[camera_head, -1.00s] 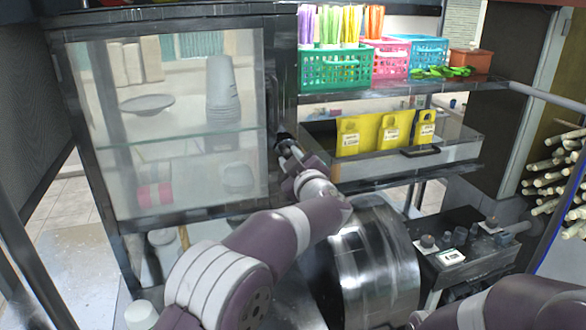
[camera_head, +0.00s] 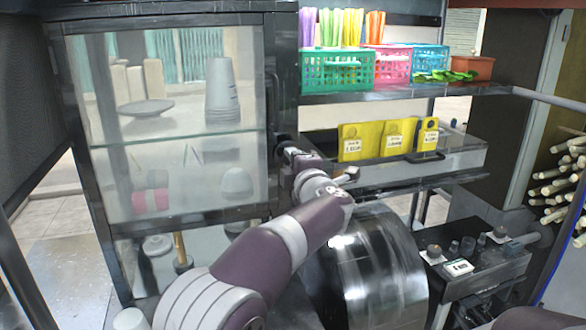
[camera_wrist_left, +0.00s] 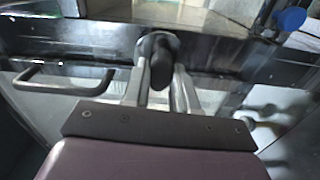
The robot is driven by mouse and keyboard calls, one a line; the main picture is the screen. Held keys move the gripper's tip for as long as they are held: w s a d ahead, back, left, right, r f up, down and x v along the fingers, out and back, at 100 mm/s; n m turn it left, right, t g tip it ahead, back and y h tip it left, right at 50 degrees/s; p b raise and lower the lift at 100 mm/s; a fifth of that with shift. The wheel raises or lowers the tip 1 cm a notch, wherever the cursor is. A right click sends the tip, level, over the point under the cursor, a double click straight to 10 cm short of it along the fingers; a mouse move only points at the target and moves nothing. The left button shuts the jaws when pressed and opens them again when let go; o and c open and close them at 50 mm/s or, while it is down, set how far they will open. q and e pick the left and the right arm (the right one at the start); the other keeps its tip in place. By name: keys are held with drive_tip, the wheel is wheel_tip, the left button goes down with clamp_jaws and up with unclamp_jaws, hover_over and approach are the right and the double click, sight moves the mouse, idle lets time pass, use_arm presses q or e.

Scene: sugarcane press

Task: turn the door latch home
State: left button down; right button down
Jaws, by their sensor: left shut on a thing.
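The glass-fronted cabinet door (camera_head: 170,134) stands at the left in the head view, within a dark frame. The door latch, a dark rounded knob (camera_wrist_left: 162,66), shows in the wrist view between the fingers of my left gripper (camera_wrist_left: 163,85). In the head view my left gripper (camera_head: 287,150) reaches the frame's right edge at mid-height. It is shut on the latch, whose turn angle I cannot read. A dark bar handle (camera_wrist_left: 65,86) shows beside the gripper in the wrist view. My right gripper is out of view.
Right of the cabinet, a shelf holds a green basket (camera_head: 337,70), a pink basket (camera_head: 392,66) and a brown box (camera_head: 470,67). Yellow tags (camera_head: 390,139) stand below. Sugarcane stalks (camera_head: 555,175) are stacked at the right.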

use_arm(q)
drive_tip(key=shift+f+n, duration=0.1)
drive_tip(key=shift+n, duration=0.4)
drive_tip(key=c, duration=0.9)
unclamp_jaws()
drive_tip(key=b+v, duration=0.4)
drive_tip(key=v, duration=0.8)
drive_tip(key=shift+s, duration=0.4)
